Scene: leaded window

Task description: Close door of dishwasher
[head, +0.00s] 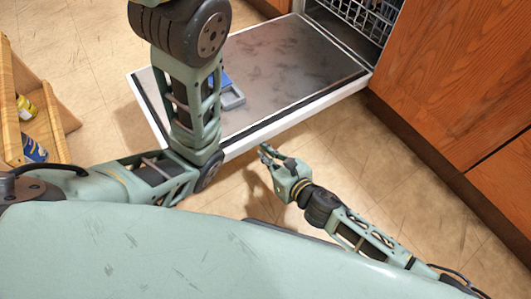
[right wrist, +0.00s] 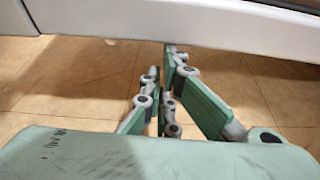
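The dishwasher door (head: 285,75) is lowered and lies about level, its inner face up. It spreads out to the left from the dishwasher opening at the top right. My right gripper (head: 266,153) is just in front of the door's near long edge, with its empty fingertips close together. In the right wrist view the fingers (right wrist: 160,66) point toward the white door edge (right wrist: 150,18); whether they touch it I cannot tell. My left arm reaches across the door's left part and hides some of it. My left gripper is out of view.
A dishwasher rack (head: 365,15) shows inside the opening. A grey and blue dispenser part (head: 230,95) is on the door's inner face. Wooden cabinets (head: 465,75) stand at right. A wooden shelf (head: 45,125) with small containers stands at left. Tiled floor between is clear.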

